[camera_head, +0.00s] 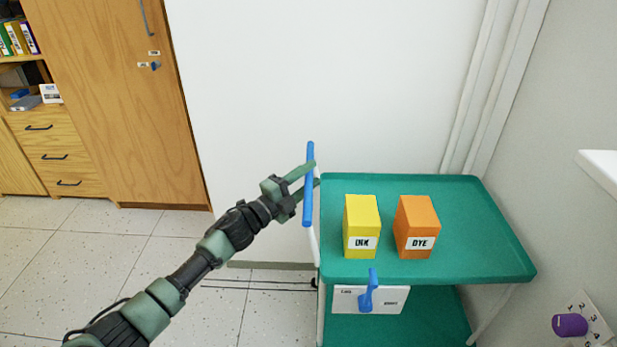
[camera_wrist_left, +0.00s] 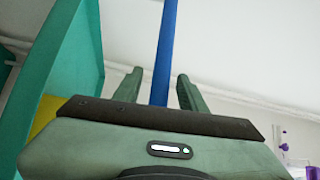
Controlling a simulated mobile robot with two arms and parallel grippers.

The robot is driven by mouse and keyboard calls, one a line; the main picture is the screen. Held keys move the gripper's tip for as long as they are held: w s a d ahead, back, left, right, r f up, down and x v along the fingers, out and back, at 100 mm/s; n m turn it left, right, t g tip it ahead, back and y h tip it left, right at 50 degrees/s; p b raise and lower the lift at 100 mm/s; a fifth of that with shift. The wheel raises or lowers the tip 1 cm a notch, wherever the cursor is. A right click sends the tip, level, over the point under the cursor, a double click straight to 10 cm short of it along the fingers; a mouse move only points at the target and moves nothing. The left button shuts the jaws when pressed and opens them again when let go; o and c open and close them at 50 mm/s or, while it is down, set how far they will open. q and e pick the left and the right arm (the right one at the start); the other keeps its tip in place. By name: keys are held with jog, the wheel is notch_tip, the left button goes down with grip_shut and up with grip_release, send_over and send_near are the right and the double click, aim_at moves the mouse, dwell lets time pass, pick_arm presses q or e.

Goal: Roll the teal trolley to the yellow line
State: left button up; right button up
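The teal trolley (camera_head: 460,215) stands at the right, against or close to the pale wall, with two shelves and white posts. An upright blue handle bar (camera_head: 309,185) is on its left side. My left gripper (camera_head: 309,176) is at this bar. In the left wrist view the bar (camera_wrist_left: 164,55) runs between the two green fingers (camera_wrist_left: 160,90), with a visible gap on each side, so the gripper is open around it. My right gripper is out of view. No yellow line shows in either view.
A yellow box (camera_head: 361,225) and an orange box (camera_head: 416,227) stand on the trolley's top. A white drawer (camera_head: 348,299) with a blue handle (camera_head: 370,290) is below it. A wooden cabinet (camera_head: 115,100) stands at the back left. The tiled floor (camera_head: 120,240) at left is clear.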

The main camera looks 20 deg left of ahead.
pick_arm(q)
grip_shut()
dwell(1.3)
